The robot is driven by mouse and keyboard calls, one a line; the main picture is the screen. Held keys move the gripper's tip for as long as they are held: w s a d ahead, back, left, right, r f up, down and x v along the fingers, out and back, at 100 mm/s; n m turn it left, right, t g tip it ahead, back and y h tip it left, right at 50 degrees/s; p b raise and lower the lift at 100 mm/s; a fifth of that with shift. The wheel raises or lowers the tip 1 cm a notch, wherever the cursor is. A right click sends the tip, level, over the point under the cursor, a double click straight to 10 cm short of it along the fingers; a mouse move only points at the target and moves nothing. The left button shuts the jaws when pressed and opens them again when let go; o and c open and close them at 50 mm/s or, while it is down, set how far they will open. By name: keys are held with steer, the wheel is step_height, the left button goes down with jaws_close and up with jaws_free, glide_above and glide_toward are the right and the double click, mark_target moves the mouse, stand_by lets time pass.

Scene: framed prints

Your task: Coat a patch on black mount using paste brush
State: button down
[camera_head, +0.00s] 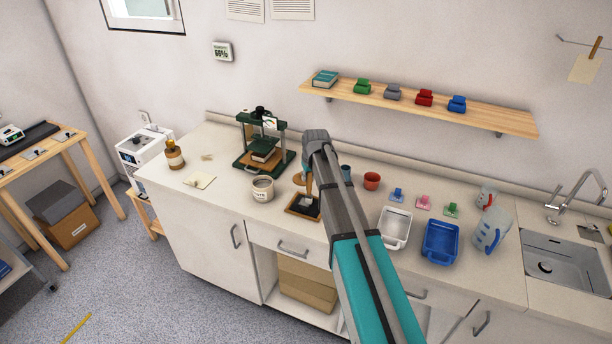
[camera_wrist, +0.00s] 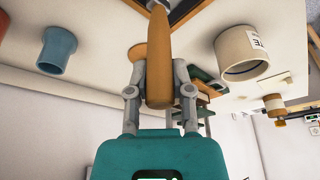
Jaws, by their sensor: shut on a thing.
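My gripper (camera_wrist: 160,80) is shut on the wooden handle of the paste brush (camera_wrist: 158,48), seen in the wrist view. In the head view the brush (camera_head: 308,184) points down over the black mount (camera_head: 297,209), a dark panel with a brown border lying on the counter. A pale patch at the brush's lower end looks like bristles; I cannot tell whether they touch the mount. Part of the mount also shows at the top of the wrist view (camera_wrist: 180,9). My arm hides its right side. A cream pot with a label (camera_head: 262,190) stands left of the mount.
A green press (camera_head: 262,150) stands behind the pot. Blue (camera_head: 346,172) and red (camera_head: 371,181) cups stand right of my gripper. White (camera_head: 394,230) and blue (camera_head: 440,243) trays lie farther right, before the sink (camera_head: 565,265). The counter's left part is mostly clear.

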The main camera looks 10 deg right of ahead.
stand_by(0.3)
steer(key=s+d, duration=0.2)
steer(key=d, duration=0.1)
stand_by(0.6)
steer(key=shift+r+p, duration=2.95)
steer(key=shift+r, duration=0.1)
steer(key=shift+r+p, duration=1.45)
steer(key=shift+p, duration=0.05)
steer(key=shift+f, duration=0.2)
